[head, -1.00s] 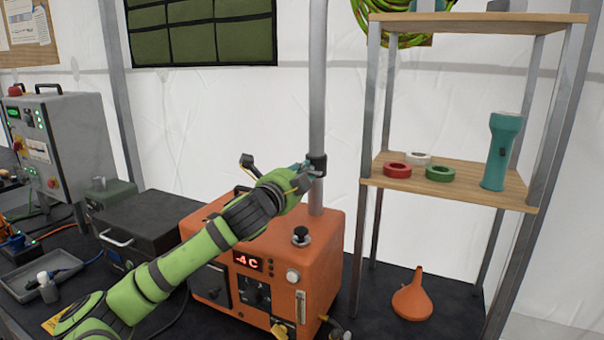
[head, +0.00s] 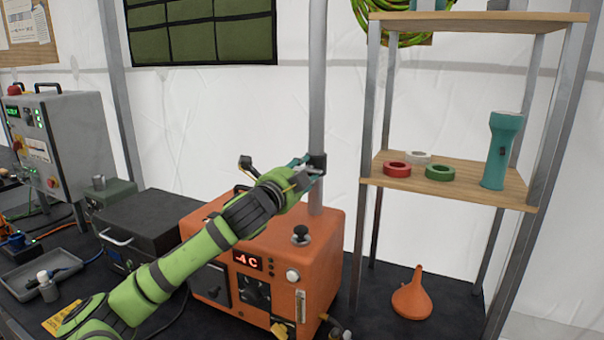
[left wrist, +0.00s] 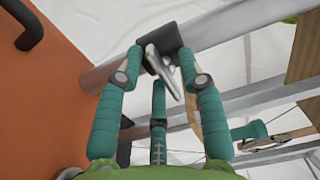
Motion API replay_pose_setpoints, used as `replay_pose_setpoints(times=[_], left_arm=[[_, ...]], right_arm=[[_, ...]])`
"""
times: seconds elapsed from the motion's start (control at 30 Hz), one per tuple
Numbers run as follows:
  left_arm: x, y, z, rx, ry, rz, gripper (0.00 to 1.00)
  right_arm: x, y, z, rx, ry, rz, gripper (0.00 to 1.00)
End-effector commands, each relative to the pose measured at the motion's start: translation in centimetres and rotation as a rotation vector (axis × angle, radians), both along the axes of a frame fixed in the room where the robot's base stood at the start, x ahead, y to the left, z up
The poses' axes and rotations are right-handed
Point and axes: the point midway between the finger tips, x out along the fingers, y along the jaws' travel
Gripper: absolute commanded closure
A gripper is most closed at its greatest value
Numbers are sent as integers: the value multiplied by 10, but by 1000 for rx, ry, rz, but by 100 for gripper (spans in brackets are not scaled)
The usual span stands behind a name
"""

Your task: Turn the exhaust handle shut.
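The exhaust pipe (head: 317,90) rises upright from the orange heater box (head: 325,240), with a black collar (head: 318,161) around it. In the left wrist view the exhaust handle (left wrist: 171,77) is a short silver lever on the black collar (left wrist: 162,42), slanted across the pipe (left wrist: 215,33). My left gripper (head: 311,168) is at the collar. In the left wrist view its teal fingers (left wrist: 161,64) stand apart on either side of the handle, with a third finger below; I cannot tell whether any touches it. The handle is mostly hidden in the head view. My right gripper is not in view.
A shelf rack (head: 450,186) with tape rolls and a teal flashlight (head: 501,150) stands close to the right of the pipe. An orange funnel (head: 412,298) is below it. A black case (head: 150,225) and a grey control box (head: 65,140) are at the left.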

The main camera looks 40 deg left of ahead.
Motion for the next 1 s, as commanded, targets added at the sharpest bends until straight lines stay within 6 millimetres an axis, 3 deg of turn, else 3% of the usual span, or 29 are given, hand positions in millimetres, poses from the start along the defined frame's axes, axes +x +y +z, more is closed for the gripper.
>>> replay_pose_setpoints(times=[0.37, 1.0], left_arm=[[-17, -6, -3, -1, 6, -2, 61], [-108, -34, -1, -1, 1, -1, 61]], right_arm=[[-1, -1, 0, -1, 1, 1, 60], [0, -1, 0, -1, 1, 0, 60]])
